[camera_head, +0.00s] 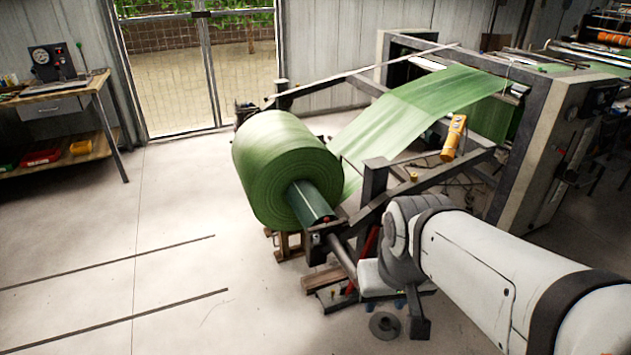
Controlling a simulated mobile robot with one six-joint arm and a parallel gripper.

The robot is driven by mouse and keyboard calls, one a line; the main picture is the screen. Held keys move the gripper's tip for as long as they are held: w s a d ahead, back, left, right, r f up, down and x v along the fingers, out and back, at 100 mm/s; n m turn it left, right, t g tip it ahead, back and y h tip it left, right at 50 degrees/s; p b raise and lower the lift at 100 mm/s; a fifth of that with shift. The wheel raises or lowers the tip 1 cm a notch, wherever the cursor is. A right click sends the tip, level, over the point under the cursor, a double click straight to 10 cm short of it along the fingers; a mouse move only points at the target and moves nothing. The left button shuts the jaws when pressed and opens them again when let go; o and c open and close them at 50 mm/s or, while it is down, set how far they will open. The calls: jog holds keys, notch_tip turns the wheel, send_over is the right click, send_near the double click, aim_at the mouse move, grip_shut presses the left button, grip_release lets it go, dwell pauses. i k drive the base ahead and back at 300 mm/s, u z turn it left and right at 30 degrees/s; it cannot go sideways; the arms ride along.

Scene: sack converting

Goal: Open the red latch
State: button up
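A narrow red part (369,244), which looks like the red latch, shows beside the roll shaft's end, just left of my arm's grey joint. A red piece also shows lower down, left of a white block; I cannot tell whether they are one part. The latch is partly hidden by my arm. The shaft (340,255) carries a large green roll (285,168) on the machine's front frame. My white arm reaches in from the lower right. My gripper (405,305) seems to be below the grey joint, close to the latch; its fingers are not clear enough to tell open or shut.
A green web (420,108) runs from the roll up to the machine (560,140). A yellow pendant (453,138) hangs on the frame. A dark disc (384,326) lies on the floor. A workbench (60,100) stands at the left. The floor (150,230) left of the roll is clear.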

aim_at(329, 223)
jog(key=u, duration=0.1)
jog(key=i, duration=0.9)
jog(key=z, duration=0.1)
